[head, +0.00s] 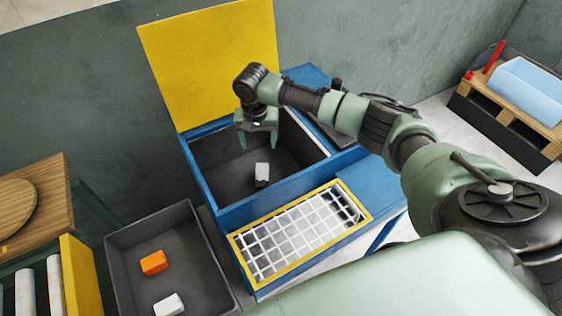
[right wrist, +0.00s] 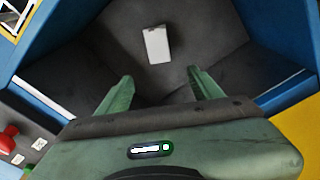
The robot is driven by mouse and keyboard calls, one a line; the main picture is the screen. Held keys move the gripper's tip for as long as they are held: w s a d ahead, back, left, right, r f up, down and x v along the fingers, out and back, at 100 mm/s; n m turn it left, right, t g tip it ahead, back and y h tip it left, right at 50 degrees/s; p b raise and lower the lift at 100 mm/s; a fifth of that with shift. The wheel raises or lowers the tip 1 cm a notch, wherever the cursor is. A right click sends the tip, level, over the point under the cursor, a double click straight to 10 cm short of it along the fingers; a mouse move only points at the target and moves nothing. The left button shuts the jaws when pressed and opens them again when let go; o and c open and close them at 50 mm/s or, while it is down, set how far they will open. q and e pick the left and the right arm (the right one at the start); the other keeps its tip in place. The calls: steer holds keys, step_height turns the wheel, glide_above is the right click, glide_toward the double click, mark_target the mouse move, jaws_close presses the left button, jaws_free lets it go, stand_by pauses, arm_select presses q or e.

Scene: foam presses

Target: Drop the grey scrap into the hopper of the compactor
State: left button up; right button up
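The compactor is a blue box (head: 225,205) with a raised yellow lid (head: 210,65). Its open hopper has dark grey inner walls (head: 215,165). A pale grey block with a dark end, the scrap (head: 262,172), is inside the hopper; I cannot tell whether it rests on the floor or is falling. It also shows in the right wrist view (right wrist: 157,46), beyond the fingertips and apart from them. My right gripper (head: 258,140) points down over the hopper, open and empty; in the right wrist view its two fingers (right wrist: 160,82) are spread. My left gripper is out of view.
A dark bin (head: 205,265) left of the compactor holds an orange block (head: 154,262) and a white block (head: 169,304). A yellow-framed white grid (head: 300,232) is on the compactor's front. A wooden table (head: 50,195) stands left; a pallet with a light blue block (head: 525,90) is right.

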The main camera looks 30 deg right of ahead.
step_height(320, 180, up, 8)
steer(key=b, duration=0.1)
steer(key=shift+s+a+b, duration=0.25)
steer(key=shift+s+b, duration=0.1)
steer(key=shift+f, duration=0.1)
stand_by(0.3)
